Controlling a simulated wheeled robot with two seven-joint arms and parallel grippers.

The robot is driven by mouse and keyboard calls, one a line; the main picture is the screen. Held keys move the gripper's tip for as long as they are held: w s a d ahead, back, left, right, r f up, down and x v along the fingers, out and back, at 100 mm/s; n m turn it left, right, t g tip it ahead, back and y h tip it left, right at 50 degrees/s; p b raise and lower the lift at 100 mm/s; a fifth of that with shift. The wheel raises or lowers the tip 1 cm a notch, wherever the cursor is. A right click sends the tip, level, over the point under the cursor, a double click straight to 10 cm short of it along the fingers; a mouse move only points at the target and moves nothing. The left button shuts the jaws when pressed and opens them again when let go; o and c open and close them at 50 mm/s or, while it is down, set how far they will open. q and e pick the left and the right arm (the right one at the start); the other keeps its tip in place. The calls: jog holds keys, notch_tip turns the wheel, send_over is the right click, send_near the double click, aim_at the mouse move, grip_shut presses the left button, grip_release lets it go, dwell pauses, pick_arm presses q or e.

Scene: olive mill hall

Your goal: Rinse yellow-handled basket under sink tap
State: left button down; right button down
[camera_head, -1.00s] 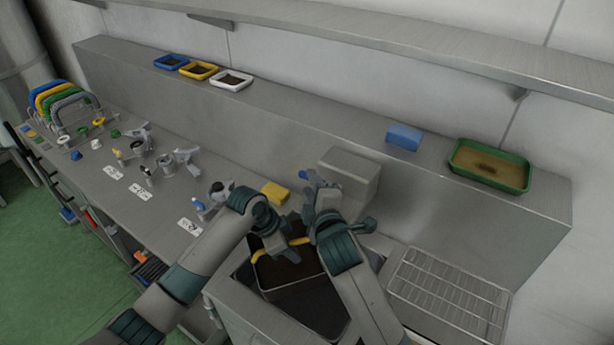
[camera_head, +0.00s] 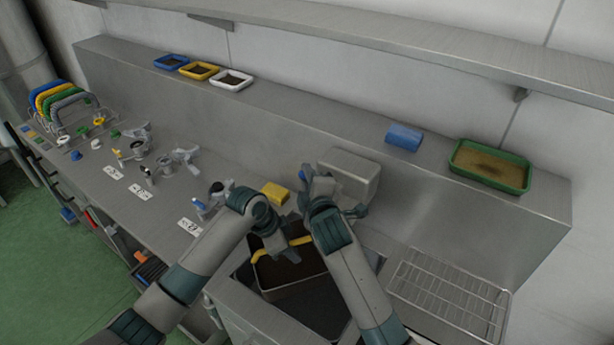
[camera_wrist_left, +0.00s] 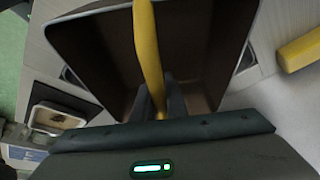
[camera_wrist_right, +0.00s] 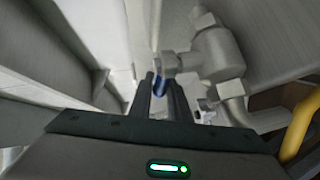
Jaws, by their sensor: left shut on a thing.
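The basket (camera_head: 291,272) has dark brown inner walls and a yellow handle (camera_head: 264,256). It is in the sink (camera_head: 322,318) in the head view. My left gripper (camera_wrist_left: 160,100) is shut on the middle of the yellow handle (camera_wrist_left: 147,40), over the basket's opening. The grey metal tap (camera_wrist_right: 212,58) shows in the right wrist view, with a blue part (camera_wrist_right: 160,87) between my right fingers. My right gripper (camera_wrist_right: 163,92) is at this blue part; whether it grips it is unclear. My arms hide much of the tap in the head view, and I see no water stream.
A yellow block (camera_head: 275,194) lies behind the sink. A grey box (camera_head: 349,175) stands behind my right gripper. A wire rack (camera_head: 450,292) is to the right. A green tray (camera_head: 490,165) and blue block (camera_head: 404,137) are on the ledge. Several fittings lie on the left counter.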

jog(key=shift+s+n+y, duration=0.15)
jog(key=shift+n+y, duration=0.15)
jog(key=shift+n, duration=0.1)
jog(key=shift+s+a+f+n+g+y, duration=0.15)
jog(key=shift+s+n+g+y, duration=0.1)
jog(key=shift+n+y, duration=0.3)
jog(key=shift+s+a+r+n+g+y, duration=0.1)
jog(key=shift+s+n+g+y, duration=0.2)
jog(key=shift+y, duration=0.35)
jog(key=shift+s+a+f+n+g+y, duration=0.15)
jog(key=shift+s+n+g+y, duration=0.1)
jog(key=shift+n+y, duration=0.3)
jog(key=c, duration=1.8)
grip_release()
jog(key=shift+o, duration=0.2)
jog(key=shift+r, duration=0.1)
jog(key=shift+s+r, duration=0.1)
jog(key=v, duration=1.1)
jog(key=shift+s+d, duration=0.2)
jog(key=shift+d, duration=0.05)
